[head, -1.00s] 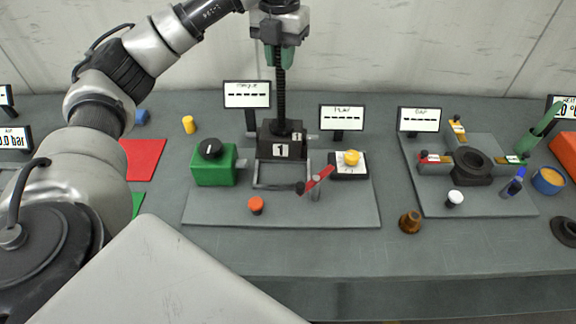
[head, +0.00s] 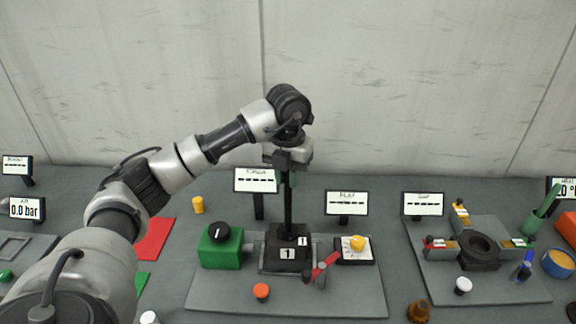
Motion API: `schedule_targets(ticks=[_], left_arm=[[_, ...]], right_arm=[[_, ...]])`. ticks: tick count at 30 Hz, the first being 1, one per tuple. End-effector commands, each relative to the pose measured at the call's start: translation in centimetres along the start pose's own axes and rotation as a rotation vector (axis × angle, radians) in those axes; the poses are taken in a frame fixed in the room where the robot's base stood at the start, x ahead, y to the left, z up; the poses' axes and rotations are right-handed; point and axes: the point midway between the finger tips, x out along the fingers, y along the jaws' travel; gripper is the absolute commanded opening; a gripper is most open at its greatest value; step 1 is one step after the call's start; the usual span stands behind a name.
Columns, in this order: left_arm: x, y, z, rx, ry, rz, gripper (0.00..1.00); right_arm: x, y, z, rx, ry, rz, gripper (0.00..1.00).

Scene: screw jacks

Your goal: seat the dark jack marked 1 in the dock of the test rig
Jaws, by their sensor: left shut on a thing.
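The dark jack (head: 288,254) has a square base marked 1 and a tall black screw standing upright. My left gripper (head: 288,176) is shut on the top of its screw. The base is within the grey U-shaped dock frame (head: 262,270) of the test rig, whose rails show at its sides and front. I cannot tell whether the base rests fully on the plate. The rig's grey plate (head: 220,295) carries a red lever (head: 325,264) just right of the base. My right gripper is not in view.
A green box with a black knob (head: 219,246) stands left of the dock, and a yellow knob unit (head: 354,248) right. An orange button (head: 261,291) is in front. Displays (head: 257,180) stand behind. A second fixture (head: 479,248) is farther right.

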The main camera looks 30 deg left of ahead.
Motion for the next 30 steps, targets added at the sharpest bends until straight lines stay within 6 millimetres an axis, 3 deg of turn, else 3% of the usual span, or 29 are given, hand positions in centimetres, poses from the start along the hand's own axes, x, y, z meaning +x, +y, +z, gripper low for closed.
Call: schedule_targets(ticks=[12, 22, 23, 24, 27, 30], left_arm=[[3.0, 0.0, 0.1, 0.000, -0.009, -0.005, 0.00], [3.2, 0.0, 0.1, 0.000, -0.010, -0.005, 0.00], [3.8, 0.0, 0.0, 0.001, 0.001, 0.000, 0.22], [3.7, 0.0, 0.0, 0.001, 0.001, 0.000, 0.28], [3.7, 0.0, 0.0, 0.001, 0.001, 0.000, 0.43], [3.7, 0.0, 0.0, 0.001, 0.001, 0.000, 0.46]], right_arm=[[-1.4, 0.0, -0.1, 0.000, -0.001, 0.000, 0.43], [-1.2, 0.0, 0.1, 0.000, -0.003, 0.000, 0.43], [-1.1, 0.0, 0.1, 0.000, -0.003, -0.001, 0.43], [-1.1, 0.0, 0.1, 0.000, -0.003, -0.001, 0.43], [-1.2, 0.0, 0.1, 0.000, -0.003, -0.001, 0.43], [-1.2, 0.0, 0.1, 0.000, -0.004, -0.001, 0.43]])
